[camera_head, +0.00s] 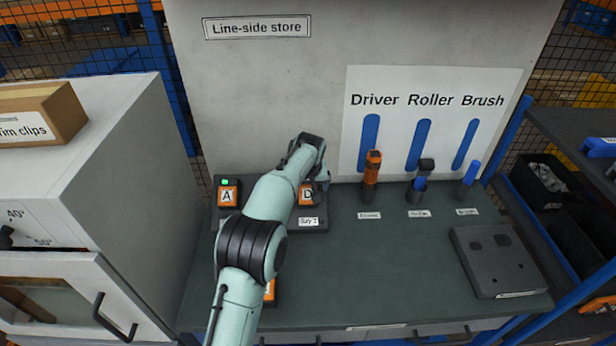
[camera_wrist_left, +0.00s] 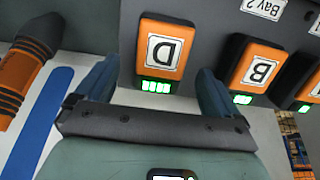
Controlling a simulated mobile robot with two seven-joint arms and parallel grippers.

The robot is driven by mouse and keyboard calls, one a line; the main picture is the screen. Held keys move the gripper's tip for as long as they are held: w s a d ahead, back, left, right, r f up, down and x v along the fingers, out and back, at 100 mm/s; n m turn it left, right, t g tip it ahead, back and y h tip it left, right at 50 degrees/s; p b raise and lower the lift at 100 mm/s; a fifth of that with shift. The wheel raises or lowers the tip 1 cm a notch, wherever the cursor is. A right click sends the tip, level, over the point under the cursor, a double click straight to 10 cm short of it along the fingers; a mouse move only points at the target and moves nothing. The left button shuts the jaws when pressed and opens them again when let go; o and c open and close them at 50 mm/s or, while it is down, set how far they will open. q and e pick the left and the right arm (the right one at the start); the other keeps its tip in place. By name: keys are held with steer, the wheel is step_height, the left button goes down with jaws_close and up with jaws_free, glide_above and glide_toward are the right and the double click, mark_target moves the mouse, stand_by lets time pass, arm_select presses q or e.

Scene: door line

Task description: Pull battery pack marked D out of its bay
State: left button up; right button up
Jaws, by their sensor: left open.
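Battery pack D (camera_head: 307,195) is orange and black with a white D label. It sits in the dark charging rack at the back of the bench. In the left wrist view pack D (camera_wrist_left: 162,52) appears upside down, with a row of lit green lights. My left gripper (camera_head: 316,178) is open at pack D. In the left wrist view its two fingers (camera_wrist_left: 155,76) stand on either side of the pack's lit end, with gaps visible. Whether they touch it cannot be told. My left arm hides the middle of the rack. My right gripper is not in view.
Pack A (camera_head: 228,194) sits left in the rack; pack B (camera_wrist_left: 258,68) is beside D. Another orange pack (camera_head: 270,291) is partly behind my arm. The driver (camera_head: 372,170) stands upright right of the rack. The bench centre is clear.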

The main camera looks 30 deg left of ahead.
arm_select(q)
steer(key=shift+x, duration=1.3)
steer(key=c, duration=1.6)
steer(key=shift+r, duration=0.2)
steer(key=shift+s+d+r, duration=0.15)
steer(key=shift+r, duration=0.1)
steer(key=shift+r, duration=0.15)
steer(key=shift+s+v, duration=0.2)
steer(key=shift+v, duration=1.25)
steer(key=shift+s+v, duration=0.15)
steer(key=shift+v, duration=1.35)
steer(key=shift+d, duration=0.2)
